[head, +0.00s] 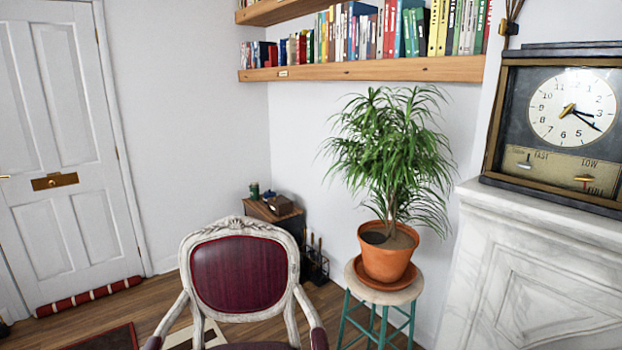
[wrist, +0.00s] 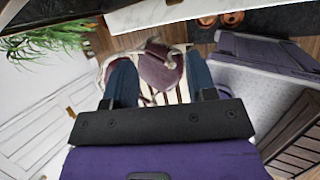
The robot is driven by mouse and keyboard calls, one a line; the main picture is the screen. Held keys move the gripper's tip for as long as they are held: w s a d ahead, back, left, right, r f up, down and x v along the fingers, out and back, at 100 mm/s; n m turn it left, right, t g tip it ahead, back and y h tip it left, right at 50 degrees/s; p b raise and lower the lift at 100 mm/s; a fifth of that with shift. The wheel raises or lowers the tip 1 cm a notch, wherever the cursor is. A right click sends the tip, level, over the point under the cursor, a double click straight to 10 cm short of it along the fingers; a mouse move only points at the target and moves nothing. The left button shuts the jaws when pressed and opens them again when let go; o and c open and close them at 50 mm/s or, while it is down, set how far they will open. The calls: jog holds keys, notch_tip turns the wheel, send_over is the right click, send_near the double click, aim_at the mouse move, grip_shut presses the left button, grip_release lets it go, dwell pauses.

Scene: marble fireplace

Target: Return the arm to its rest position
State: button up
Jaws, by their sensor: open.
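My gripper (wrist: 160,68) shows only in the wrist view, with its dark mount across the lower middle and its two bluish fingers spread wide apart. Nothing is held between the fingers. Behind the gap between them, further off, is the cream chair with dark red upholstery (wrist: 156,68). The same chair stands at the bottom centre of the head view (head: 240,272). My arm does not show in the head view.
A potted plant (head: 388,262) stands on a stool (head: 382,294) right of the chair. The marble fireplace (head: 545,265) with a clock (head: 560,125) is at the right. Bookshelves (head: 370,70) hang above. A white door (head: 65,150) is at the left.

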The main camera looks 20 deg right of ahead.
jog(key=w+a+f+m+y, duration=0.1)
jog(key=w+a+f+m, duration=0.25)
jog(key=a, duration=0.65)
jog(key=w+a+f+m+t+y, duration=0.1)
jog(key=w+a+f+m, duration=0.3)
jog(key=a, duration=0.6)
jog(key=w+a+f+m+y, duration=0.15)
jog(key=w+a+m, duration=0.3)
jog(key=a, duration=0.55)
jog(key=s+a+f+m, duration=0.2)
jog(key=a+f+m, duration=0.5)
jog(key=a+f, duration=0.4)
jog(key=shift+s+a+f+m+g, duration=0.2)
jog(key=shift+a+f+m+g, duration=0.15)
jog(key=shift+a, duration=0.65)
